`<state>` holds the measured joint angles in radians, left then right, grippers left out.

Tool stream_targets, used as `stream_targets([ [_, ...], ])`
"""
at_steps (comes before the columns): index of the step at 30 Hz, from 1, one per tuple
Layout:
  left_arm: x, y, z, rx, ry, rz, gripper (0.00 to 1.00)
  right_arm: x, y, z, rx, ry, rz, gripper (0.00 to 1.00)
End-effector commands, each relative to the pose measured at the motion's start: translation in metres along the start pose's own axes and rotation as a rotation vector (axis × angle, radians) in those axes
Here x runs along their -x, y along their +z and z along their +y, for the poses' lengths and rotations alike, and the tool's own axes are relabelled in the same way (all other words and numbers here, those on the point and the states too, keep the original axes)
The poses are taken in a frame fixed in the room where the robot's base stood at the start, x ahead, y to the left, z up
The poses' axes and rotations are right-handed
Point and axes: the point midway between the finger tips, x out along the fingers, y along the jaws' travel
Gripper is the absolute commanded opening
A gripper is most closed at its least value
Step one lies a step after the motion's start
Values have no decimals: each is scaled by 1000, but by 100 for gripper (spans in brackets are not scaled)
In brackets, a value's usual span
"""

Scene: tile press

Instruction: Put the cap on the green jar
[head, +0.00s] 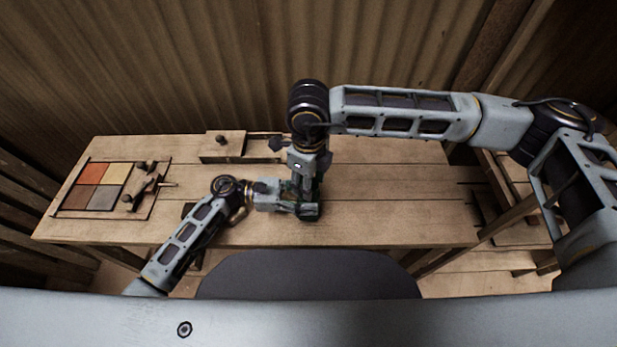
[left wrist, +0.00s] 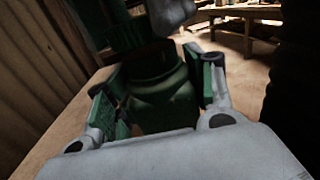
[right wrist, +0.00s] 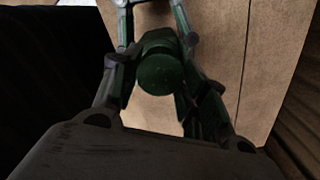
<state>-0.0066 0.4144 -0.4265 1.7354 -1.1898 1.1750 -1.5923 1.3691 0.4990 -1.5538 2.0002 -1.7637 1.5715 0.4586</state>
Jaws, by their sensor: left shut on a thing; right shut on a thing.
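The green jar (left wrist: 160,98) stands upright between the fingers of my left gripper (left wrist: 163,95), which is shut on its body. A dark green round cap (right wrist: 160,68) is between the fingers of my right gripper (right wrist: 163,80), which is shut on it. In the left wrist view the cap (left wrist: 128,36) is right over the jar's mouth; whether it touches or is seated I cannot tell. In the head view my left gripper (head: 300,207) comes from the left and my right gripper (head: 304,182) from above; both largely hide jar and cap.
The wooden table (head: 400,190) is clear to the right of the grippers. At its left lies a board with coloured tiles (head: 95,185) and a dark-knobbed tool (head: 145,185). A wooden block with a knob (head: 222,146) is at the back edge. A corrugated wall (head: 240,60) stands behind.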

Motion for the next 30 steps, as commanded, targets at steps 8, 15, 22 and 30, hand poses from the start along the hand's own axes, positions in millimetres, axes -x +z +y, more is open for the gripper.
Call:
stream_targets([
  [8,0,0,0,0,0,0,11,-6,0,0,0,0,0,36],
  [15,0,0,0,0,0,0,11,-6,0,0,0,0,0,36],
  [22,0,0,0,0,0,0,11,-6,0,0,0,0,0,36],
  [30,0,0,0,0,0,0,11,-7,0,0,0,0,0,36],
])
